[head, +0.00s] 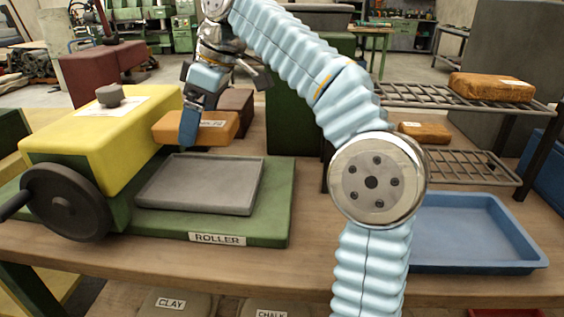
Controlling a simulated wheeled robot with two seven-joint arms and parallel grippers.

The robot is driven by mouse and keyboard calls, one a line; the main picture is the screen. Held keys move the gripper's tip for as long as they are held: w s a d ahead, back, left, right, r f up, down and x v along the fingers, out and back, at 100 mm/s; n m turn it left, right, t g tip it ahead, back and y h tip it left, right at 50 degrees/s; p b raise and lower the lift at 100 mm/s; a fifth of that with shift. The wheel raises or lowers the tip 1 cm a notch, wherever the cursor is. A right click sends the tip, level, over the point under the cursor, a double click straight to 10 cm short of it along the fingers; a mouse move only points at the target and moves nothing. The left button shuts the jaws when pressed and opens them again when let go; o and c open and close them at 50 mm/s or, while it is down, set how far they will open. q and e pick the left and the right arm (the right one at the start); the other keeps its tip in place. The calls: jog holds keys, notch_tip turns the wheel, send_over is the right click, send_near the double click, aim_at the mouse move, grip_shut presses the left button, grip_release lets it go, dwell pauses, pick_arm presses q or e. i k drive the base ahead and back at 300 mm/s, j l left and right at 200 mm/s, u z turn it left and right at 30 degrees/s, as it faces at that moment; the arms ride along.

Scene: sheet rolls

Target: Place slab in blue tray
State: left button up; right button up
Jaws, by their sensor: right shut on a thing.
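An orange-brown slab (222,131) with a pale label is at the right side of the yellow and green roller machine (95,150), near the back edge of the grey tray (200,184). My right gripper (190,124) reaches in from above and is shut on the slab, with a blue finger over its front face. I cannot tell whether the slab touches what is under it. The blue tray (462,230) lies on the bench at right, partly hidden behind my right arm; its visible part is empty. My left gripper is not in view.
A wire rack (450,97) at right holds orange-brown blocks on its upper (492,87) and lower (425,132) shelves, behind the blue tray. The machine's hand wheel (66,203) stands at left. A dark red machine (100,70) is behind. The bench front is mostly clear.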

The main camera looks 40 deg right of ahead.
aim_at(446, 236)
jog(key=k+l+z, duration=0.15)
jog(key=k+z, duration=0.3)
jog(key=z, duration=0.75)
